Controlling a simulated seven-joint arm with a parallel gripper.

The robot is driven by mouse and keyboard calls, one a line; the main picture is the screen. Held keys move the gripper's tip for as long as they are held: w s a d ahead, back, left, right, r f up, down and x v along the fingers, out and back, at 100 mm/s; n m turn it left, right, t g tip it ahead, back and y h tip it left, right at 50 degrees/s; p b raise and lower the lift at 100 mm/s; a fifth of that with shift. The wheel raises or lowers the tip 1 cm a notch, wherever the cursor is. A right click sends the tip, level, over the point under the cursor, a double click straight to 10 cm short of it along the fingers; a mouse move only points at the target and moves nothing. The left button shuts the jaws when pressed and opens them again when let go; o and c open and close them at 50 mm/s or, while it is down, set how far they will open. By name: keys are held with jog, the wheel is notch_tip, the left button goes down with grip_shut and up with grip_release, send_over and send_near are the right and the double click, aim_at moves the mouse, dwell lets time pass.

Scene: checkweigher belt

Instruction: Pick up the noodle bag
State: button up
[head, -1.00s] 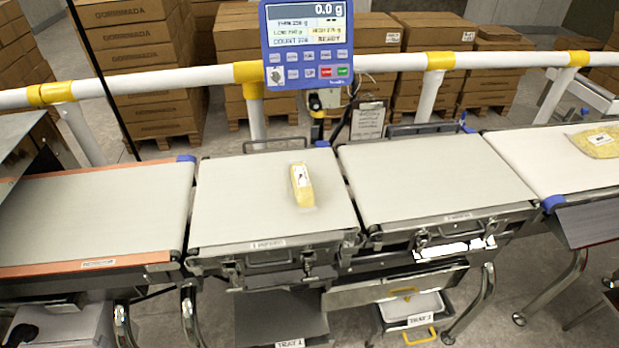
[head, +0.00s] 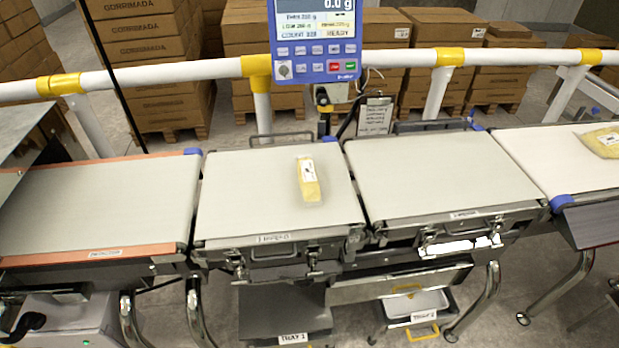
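A small yellow bag with a white label, which looks like the noodle bag (head: 309,188), lies on the second belt section from the left (head: 255,205), right of that belt's middle. Its long side points roughly away from me. A second yellow bag with a white label (head: 601,142) lies on the belt at the far right, partly cut off by the picture edge. I cannot tell from the print which one holds noodles. My gripper is not in view.
A blue weigher display (head: 315,45) stands behind the belts, in front of a white rail with yellow joints (head: 400,58). The left belt (head: 100,205) and the third belt (head: 435,175) are empty. Trays sit below. Stacked cartons (head: 150,60) stand behind the rail.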

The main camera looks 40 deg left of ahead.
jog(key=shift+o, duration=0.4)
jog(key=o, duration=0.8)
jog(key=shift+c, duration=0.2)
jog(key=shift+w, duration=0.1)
